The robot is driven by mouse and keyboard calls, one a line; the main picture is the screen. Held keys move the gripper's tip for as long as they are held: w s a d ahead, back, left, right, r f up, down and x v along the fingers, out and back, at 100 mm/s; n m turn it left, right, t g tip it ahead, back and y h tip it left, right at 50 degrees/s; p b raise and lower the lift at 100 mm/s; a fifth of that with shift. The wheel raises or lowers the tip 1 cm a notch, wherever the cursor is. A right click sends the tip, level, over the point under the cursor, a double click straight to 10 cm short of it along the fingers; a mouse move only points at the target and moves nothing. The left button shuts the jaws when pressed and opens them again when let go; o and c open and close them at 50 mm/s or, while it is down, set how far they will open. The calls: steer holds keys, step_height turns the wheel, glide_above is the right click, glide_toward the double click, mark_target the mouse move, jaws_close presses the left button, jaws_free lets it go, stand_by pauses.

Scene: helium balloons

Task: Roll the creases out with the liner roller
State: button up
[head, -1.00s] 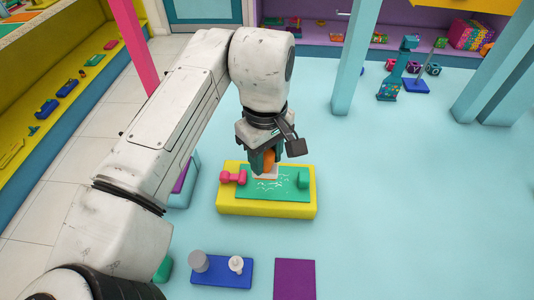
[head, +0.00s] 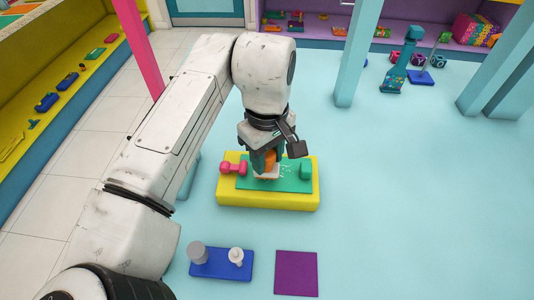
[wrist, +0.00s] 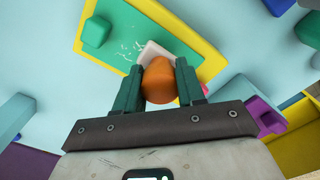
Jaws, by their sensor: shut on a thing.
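My gripper (head: 266,166) is shut on an orange-handled tool (wrist: 159,82), with one dark green finger on each side of it. The tool has a pale, blocky lower end (head: 267,174) that appears to rest on the green sheet (head: 245,181); exact contact is hard to tell. I take this tool to be the liner roller. The green sheet lies on a yellow pad (head: 270,201). White crease marks (wrist: 130,47) show on the sheet beside the tool, and they also show in the head view (head: 287,170). The tool and fingers hide part of the sheet.
A pink dumbbell-shaped piece (head: 233,168) sits at the pad's left, and a green block (head: 305,169) at its right. Nearer are a blue tray (head: 218,271) with a grey cylinder and white piece, and a purple mat (head: 296,273).

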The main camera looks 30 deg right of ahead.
steer(key=shift+f, duration=0.55)
stand_by(0.4)
steer(key=shift+d, duration=0.1)
steer(key=shift+s+d+r+p, duration=0.15)
steer(key=shift+s+d+p, duration=0.4)
steer(key=shift+d+p, duration=0.1)
steer(key=shift+s+d, duration=0.2)
steer(key=shift+d, duration=0.1)
steer(key=shift+f, duration=0.2)
steer(key=shift+w+a+r, duration=0.1)
steer(key=shift+w+a, duration=0.65)
steer(key=shift+a, duration=0.3)
steer(key=shift+w+a+r, duration=0.1)
steer(key=shift+w+a, duration=0.65)
steer(key=shift+a, duration=0.25)
steer(key=shift+f, duration=0.1)
